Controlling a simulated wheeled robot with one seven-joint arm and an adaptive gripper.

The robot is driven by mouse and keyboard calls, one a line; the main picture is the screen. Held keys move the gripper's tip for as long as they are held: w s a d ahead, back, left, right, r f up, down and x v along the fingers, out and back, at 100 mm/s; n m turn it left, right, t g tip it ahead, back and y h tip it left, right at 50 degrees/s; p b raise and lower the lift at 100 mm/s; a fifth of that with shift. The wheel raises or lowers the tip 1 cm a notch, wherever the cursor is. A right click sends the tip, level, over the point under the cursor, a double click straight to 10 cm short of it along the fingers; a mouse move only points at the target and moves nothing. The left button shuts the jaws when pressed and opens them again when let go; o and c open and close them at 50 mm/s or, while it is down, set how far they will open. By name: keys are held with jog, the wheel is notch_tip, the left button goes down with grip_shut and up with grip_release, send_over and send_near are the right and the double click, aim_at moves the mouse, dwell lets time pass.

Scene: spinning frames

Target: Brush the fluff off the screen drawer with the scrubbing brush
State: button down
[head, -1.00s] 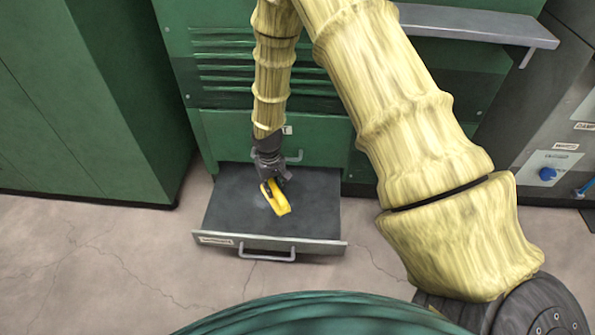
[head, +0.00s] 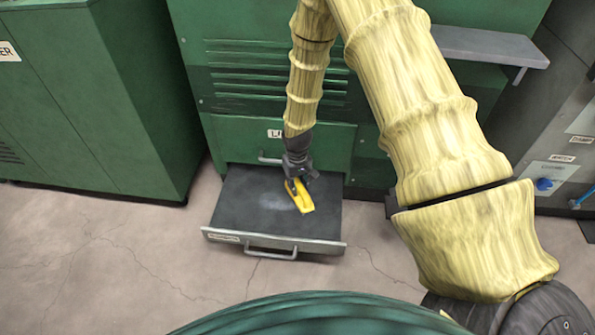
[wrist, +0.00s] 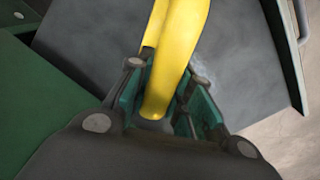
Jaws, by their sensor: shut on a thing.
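The screen drawer (head: 245,215) is pulled out from the green cabinet, with a dark flat inside and a grey front with a handle. A pale grey patch of fluff (head: 277,201) lies on its surface near the middle, left of the brush. My gripper (head: 297,180) is shut on the yellow scrubbing brush (head: 303,200) over the right half of the drawer. In the wrist view, the yellow handle (wrist: 180,55) sits between the gripper's fingers (wrist: 160,105). The brush's bristles are hidden, so I cannot tell whether they touch the surface.
The green cabinet (head: 230,135) rises behind the drawer, with a grey shelf (head: 490,45) at upper right. A taller green cabinet (head: 110,110) stands at left. A panel with a blue knob (head: 544,184) is at right. Cracked floor (head: 130,250) lies clear in front.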

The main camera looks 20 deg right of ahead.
jog(key=shift+r+p, duration=2.1)
jog(key=shift+r, duration=0.45)
